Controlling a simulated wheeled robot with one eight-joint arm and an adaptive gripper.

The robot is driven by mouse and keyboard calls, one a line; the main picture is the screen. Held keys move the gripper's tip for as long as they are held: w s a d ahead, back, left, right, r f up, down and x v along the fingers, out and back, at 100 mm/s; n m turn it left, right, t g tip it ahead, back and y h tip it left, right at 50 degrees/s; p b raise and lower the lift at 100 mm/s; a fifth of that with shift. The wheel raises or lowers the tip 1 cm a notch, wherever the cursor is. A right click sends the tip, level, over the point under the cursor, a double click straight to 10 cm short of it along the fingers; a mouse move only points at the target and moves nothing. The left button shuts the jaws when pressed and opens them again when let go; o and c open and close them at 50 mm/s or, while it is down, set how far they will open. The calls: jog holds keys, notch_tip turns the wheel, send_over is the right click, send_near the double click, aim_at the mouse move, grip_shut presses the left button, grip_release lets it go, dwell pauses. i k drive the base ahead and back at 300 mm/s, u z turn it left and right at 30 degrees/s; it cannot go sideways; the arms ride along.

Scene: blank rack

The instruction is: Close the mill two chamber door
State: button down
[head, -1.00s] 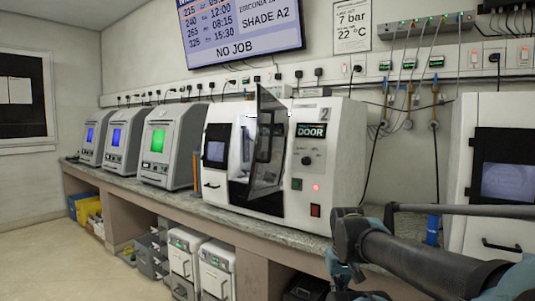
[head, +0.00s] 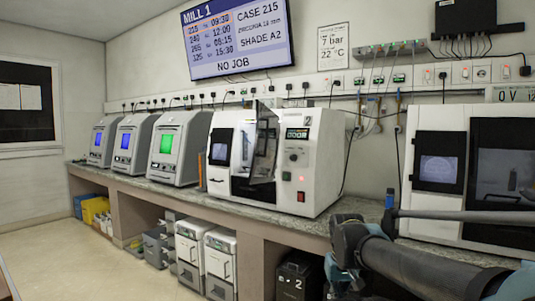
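Mill two (head: 310,165) is the white machine with a "2" on its upper front, on the bench right of centre. Its dark glazed chamber door (head: 263,148) stands open, swung out from the front at an angle. Part of the chamber behind it shows at its left side. A small display on the front reads "DOOR", and a red light glows below. My arm reaches in from the lower right, well apart from the door. My gripper cannot be made out in this view.
Another white mill (head: 437,205) stands to the right, partly behind my arm. Several grey machines with lit screens line the bench (head: 330,224) to the left. White units (head: 220,262) and a black box (head: 296,278) sit under it. The floor at left is clear.

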aim_at(268, 121)
jog(key=u, duration=0.45)
jog(key=i, duration=1.45)
jog(key=k, duration=1.5)
jog(key=z, duration=0.4)
jog(key=i, duration=0.65)
